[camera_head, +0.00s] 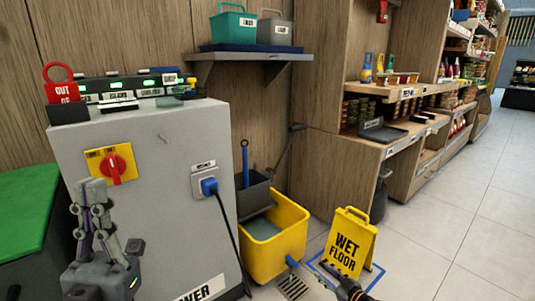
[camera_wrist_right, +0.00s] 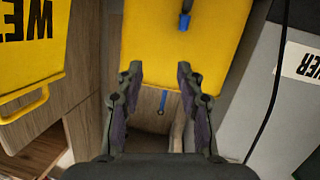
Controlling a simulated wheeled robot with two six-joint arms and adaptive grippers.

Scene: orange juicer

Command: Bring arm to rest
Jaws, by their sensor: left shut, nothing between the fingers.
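My left gripper (camera_head: 90,188) stands upright at the lower left in the head view, in front of the grey power cabinet (camera_head: 135,225). Its fingers are together and hold nothing. My right gripper (camera_wrist_right: 159,72) shows in the right wrist view with its two fingers apart and nothing between them. Behind its fingers are the yellow bucket (camera_wrist_right: 215,20) and wood panelling.
The cabinet carries a red rotary switch (camera_head: 116,168) and a blue plug (camera_head: 209,186) with a hanging black cable. A yellow bucket (camera_head: 292,236) and a wet floor sign (camera_head: 350,242) stand on the floor. A green surface (camera_head: 28,215) is at left. Tiled floor at right is clear.

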